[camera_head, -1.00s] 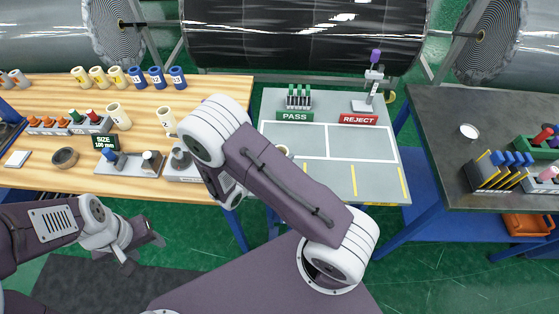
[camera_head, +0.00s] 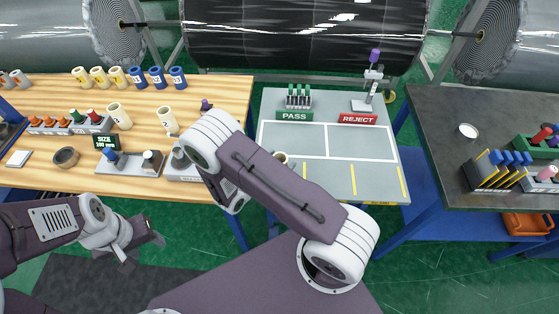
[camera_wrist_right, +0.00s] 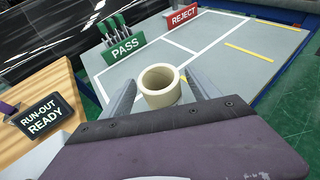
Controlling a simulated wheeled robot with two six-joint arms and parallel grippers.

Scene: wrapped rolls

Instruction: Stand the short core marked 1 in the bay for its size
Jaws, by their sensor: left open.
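A short cream hollow core (camera_wrist_right: 160,88) is between the two fingers of my right gripper (camera_wrist_right: 161,76), close against both, above the grey table. Its open end faces up and no mark on it can be read. In the head view the core (camera_head: 281,157) shows just past my right arm, which hides the right gripper. My left gripper (camera_head: 143,250) is open and empty, low in front of the wooden table. The grey table (camera_head: 345,180) has white outlined bays and yellow lines, with a green PASS sign (camera_head: 294,116) and a red REJECT sign (camera_head: 358,119).
The wooden table (camera_head: 225,92) holds cream cores (camera_head: 168,119), several yellow and blue ones, and a SIZE 100 mm display (camera_head: 105,141). A RUN-OUT READY sign (camera_wrist_right: 42,118) stands near its edge. A dark table (camera_head: 440,125) with racks is at right. The grey table's middle is clear.

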